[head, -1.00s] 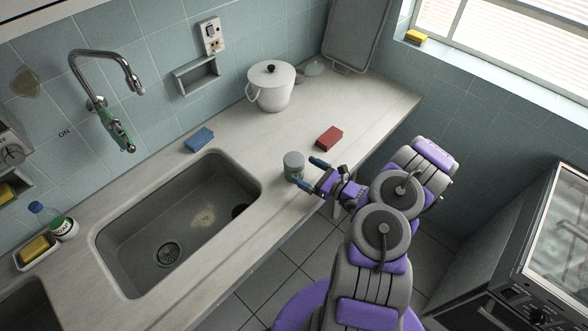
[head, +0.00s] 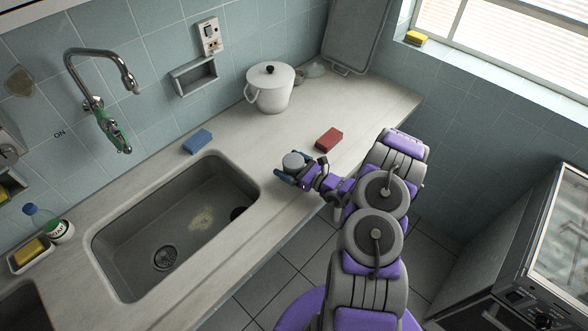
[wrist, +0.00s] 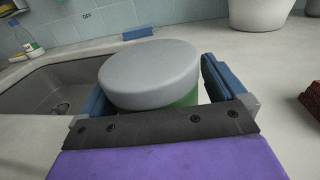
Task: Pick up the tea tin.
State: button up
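The tea tin (head: 293,161) stands upright on the counter between the sink and the front edge. In the wrist view my gripper (wrist: 154,88) is open around the tin. A gap shows between the tin and the right finger; the left finger is close to the tin, and contact there cannot be told. The tin's lower part is hidden by my gripper.
The sink (head: 175,230) lies left of the tin. A red block (head: 329,139) is on the counter beyond my gripper, and a blue sponge (head: 198,141) is behind the sink. A white lidded pot (head: 270,92) stands by the wall. The counter between pot and tin is clear.

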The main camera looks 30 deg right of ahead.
jog(key=shift+a, duration=0.1)
jog(key=c, duration=1)
